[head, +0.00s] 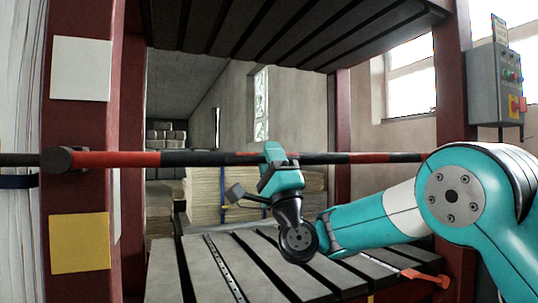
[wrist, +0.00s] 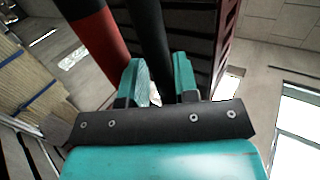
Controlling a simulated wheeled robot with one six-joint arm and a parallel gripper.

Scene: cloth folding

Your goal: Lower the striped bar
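The striped bar (head: 205,158), in red and black bands, runs level across the press opening in the head view. My gripper (head: 272,152) is at the bar near the middle of the opening, with a teal finger showing in front of it. In the wrist view a red-and-black bar length (wrist: 100,45) passes outside the left finger. A dark bar length (wrist: 150,40) runs between the two teal fingertips (wrist: 160,80). The fingers stand apart on either side of this dark length. Whether they press on it cannot be told.
A slotted press bed (head: 225,262) lies below and a slotted upper plate (head: 290,30) hangs above. Dark red posts (head: 72,128) stand at the sides. A control box (head: 497,85) is at right. Pale stacked sheets (head: 205,195) stand behind. An orange-red handle (head: 425,277) lies at the bed's right.

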